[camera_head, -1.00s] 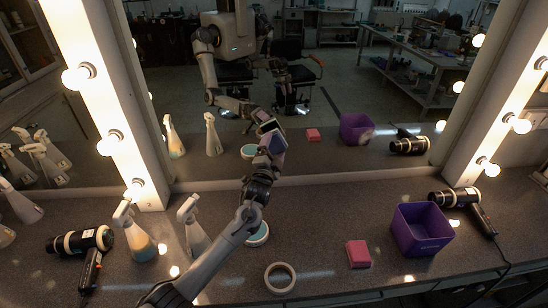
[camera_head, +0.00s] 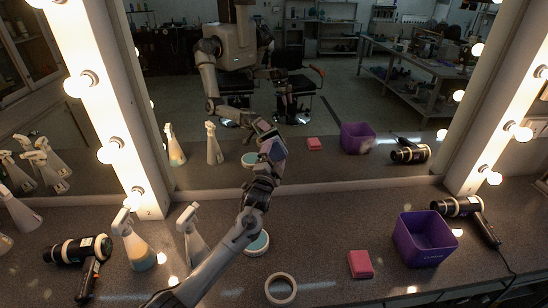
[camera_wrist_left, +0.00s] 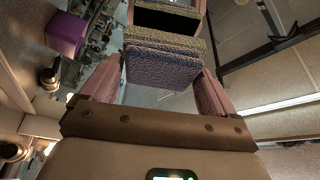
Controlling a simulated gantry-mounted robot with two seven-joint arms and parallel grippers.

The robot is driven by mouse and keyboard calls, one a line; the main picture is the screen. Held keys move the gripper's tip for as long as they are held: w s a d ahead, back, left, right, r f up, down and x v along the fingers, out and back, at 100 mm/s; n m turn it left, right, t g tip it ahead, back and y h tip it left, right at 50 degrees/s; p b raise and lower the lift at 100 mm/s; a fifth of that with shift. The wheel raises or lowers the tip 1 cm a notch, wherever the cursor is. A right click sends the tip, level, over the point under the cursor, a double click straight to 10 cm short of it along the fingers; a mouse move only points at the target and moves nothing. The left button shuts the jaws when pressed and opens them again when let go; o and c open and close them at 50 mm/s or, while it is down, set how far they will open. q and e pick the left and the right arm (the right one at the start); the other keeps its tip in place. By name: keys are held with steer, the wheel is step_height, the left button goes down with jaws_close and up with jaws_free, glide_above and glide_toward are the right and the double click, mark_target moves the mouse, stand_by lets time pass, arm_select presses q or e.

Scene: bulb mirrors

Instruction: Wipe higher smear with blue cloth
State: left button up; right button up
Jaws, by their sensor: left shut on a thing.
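My left gripper (camera_head: 272,145) reaches up in front of the mirror (camera_head: 320,165), near the middle of its lower part. In the left wrist view its two pinkish fingers (camera_wrist_left: 155,90) are shut on the blue cloth (camera_wrist_left: 160,68), a folded, textured pad. Just beyond the cloth, its reflection and that of the gripper show very close in the mirror; I cannot tell whether the cloth touches the glass. A pale, faint patch (camera_head: 365,145) shows on the mirror over the reflected purple bin; I cannot be sure it is a smear. My right gripper is not in view.
A tape ring (camera_head: 281,289), a pink sponge (camera_head: 360,264), a purple bin (camera_head: 424,240) and another hair dryer (camera_head: 466,208) are on the counter. Lit bulbs (camera_head: 83,84) line the mirror's side frames.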

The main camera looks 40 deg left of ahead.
mark_target(284, 153)
arm_select(q)
steer(key=shift+w+a+b, duration=0.55)
steer(key=shift+w+a, duration=0.05)
stand_by(0.4)
steer(key=shift+w+d+f+b, duration=0.1)
steer(key=shift+w+d+b, duration=0.35)
steer(key=shift+w+d, duration=0.85)
steer(key=shift+d, duration=0.2)
steer(key=shift+w, duration=0.1)
steer(key=shift+a, duration=0.1)
steer(key=shift+s+a+r+p, duration=0.2)
steer(key=shift+s+a+p, duration=0.6)
steer(key=shift+p, duration=0.2)
steer(key=shift+s+a+f+p, duration=0.2)
steer(key=shift+s+a+p, duration=0.2)
steer(key=shift+s+a, duration=0.25)
